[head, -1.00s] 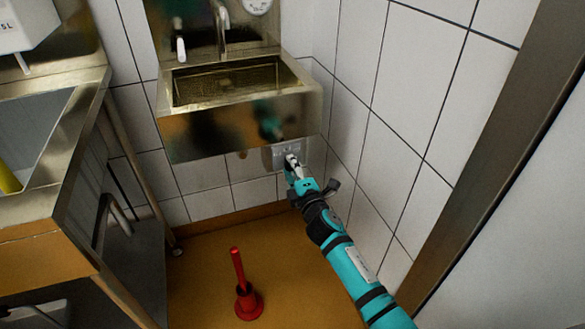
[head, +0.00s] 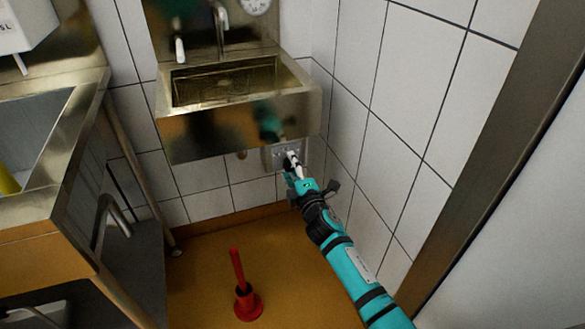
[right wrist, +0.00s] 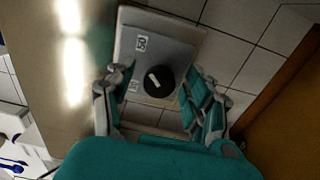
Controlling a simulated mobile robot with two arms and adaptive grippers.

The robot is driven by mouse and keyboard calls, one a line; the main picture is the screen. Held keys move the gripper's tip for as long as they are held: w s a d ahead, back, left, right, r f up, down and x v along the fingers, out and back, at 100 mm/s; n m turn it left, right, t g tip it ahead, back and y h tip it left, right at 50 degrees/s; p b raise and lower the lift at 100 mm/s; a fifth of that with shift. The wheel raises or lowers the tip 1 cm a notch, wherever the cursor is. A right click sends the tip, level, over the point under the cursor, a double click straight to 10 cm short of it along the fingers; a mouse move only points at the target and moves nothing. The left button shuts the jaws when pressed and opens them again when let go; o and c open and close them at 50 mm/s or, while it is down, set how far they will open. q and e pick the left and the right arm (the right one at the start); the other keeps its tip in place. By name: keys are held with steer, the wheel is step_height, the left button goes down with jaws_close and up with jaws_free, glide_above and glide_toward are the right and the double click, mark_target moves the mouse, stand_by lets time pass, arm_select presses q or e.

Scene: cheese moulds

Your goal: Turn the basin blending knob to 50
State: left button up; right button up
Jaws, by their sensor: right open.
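The basin blending knob (right wrist: 158,81) is a round black knob with a pale pointer bar, on a light grey wall box (right wrist: 140,40) in the right wrist view. In the head view the box (head: 272,158) sits under the steel basin (head: 240,112), and my gripper hides the knob. My right gripper (right wrist: 158,95) is open, with one finger on each side of the knob in the right wrist view; I see no clear contact. It also shows in the head view (head: 292,162). The scale marks are too small to read. My left gripper is not in view.
The basin's steel front hangs just above the box. A tiled wall (head: 375,110) stands close on the right. A red plunger (head: 243,300) stands on the brown floor. A steel sink unit (head: 60,190) fills the left side.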

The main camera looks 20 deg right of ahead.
steer(key=shift+s, duration=0.25)
steer(key=s, duration=1.1)
steer(key=shift+s+d, duration=0.2)
steer(key=shift+s, duration=0.05)
